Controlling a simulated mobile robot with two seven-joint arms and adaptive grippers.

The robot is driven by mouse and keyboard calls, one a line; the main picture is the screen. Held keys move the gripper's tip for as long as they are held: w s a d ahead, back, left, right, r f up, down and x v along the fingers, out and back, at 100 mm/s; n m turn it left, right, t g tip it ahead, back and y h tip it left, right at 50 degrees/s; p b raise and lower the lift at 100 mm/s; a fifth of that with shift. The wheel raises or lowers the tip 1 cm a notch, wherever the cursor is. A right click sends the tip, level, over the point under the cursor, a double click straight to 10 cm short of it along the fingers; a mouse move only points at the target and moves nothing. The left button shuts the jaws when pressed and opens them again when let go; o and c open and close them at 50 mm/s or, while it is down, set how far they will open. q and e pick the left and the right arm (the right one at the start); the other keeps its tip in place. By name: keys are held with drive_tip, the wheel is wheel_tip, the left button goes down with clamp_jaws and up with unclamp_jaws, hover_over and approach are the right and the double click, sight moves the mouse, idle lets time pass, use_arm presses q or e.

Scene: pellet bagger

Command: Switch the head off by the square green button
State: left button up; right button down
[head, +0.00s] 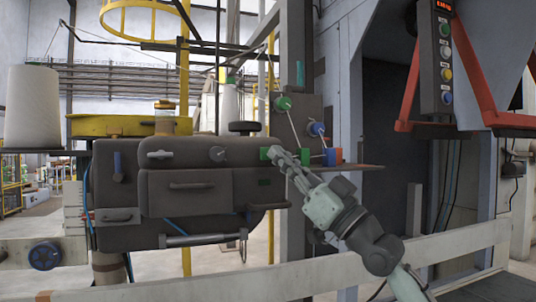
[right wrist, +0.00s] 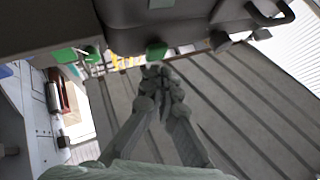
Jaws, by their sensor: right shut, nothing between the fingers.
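The grey sewing head (head: 190,185) hangs in the middle left of the head view. A square green button (head: 264,153) shows on its right end, just left of the tips of my right gripper (head: 274,152). In the right wrist view my right gripper (right wrist: 158,72) is shut and empty, its tips just below a green block (right wrist: 156,49) on the dark housing. A small gap seems to show there; I cannot tell whether they touch. My left gripper is not in view.
A round green knob (head: 283,103) and a blue knob (head: 317,129) sit on the post behind my gripper. A pale rail (head: 455,243) crosses the lower right. A button panel (head: 445,60) hangs upper right.

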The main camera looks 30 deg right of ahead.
drive_tip(key=s, duration=0.3)
drive_tip(key=s+a, duration=0.1)
drive_tip(key=s, duration=0.1)
drive_tip(key=shift+s+a, duration=0.2)
drive_tip(key=shift+s, duration=0.2)
idle(2.0)
